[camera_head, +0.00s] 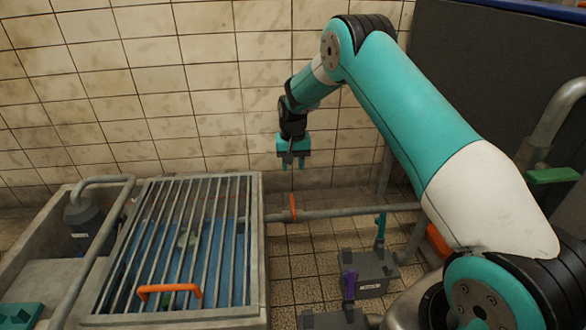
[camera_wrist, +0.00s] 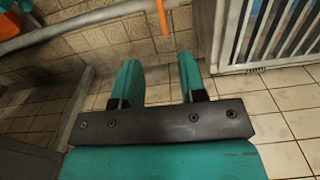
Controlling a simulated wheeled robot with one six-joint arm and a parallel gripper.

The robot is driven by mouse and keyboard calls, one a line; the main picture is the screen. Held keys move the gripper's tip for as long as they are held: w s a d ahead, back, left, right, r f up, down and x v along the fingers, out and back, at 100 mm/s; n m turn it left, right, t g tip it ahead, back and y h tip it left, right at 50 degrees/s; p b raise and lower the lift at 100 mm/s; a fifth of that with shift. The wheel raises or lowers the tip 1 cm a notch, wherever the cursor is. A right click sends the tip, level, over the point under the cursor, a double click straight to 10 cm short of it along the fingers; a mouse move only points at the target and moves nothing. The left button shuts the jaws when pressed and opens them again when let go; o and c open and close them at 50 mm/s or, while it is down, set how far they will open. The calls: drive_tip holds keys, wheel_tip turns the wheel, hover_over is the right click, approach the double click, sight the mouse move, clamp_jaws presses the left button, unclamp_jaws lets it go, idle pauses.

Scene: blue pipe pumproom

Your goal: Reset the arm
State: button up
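My gripper (camera_head: 293,163) hangs in the air near the tiled wall, fingers pointing down, above the floor to the right of the grated basin. In the wrist view its two teal fingers (camera_wrist: 162,82) stand apart with nothing between them. My teal and white arm reaches up from the lower right and bends down to the gripper.
A grated basin (camera_head: 255,230) with an orange handle (camera_head: 170,290) stands at the left. A grey pipe (camera_head: 345,212) with an orange lever (camera_head: 293,206) runs low along the wall. Grey boxes (camera_head: 368,270) sit on the floor. A dark panel (camera_head: 480,85) stands at the right.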

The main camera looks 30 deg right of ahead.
idle(0.4)
drive_tip(key=s+a+r+n+y, duration=0.1)
drive_tip(key=s+a+r+n, duration=0.2)
drive_tip(key=s+a+r, duration=0.45)
drive_tip(key=s+a+r+n+y, duration=0.15)
drive_tip(key=s+a+r, duration=0.3)
drive_tip(key=r, duration=0.55)
drive_tip(key=s+a+r+n+y, duration=0.1)
drive_tip(key=s+a+r+n, duration=0.15)
drive_tip(key=s, duration=0.65)
drive_tip(key=s+a+r+n, duration=0.2)
drive_tip(key=s+a+n, duration=0.1)
drive_tip(key=s, duration=0.6)
drive_tip(key=s+a+r+n+y, duration=0.1)
drive_tip(key=s+a+r+n, duration=0.15)
drive_tip(key=s, duration=0.65)
wheel_tip(320, 180, up, 37)
drive_tip(key=p, duration=3.7)
drive_tip(key=shift+a+r+p, duration=0.15)
drive_tip(key=shift+r+p, duration=0.05)
drive_tip(key=shift+p, duration=0.1)
drive_tip(key=shift+m, duration=0.25)
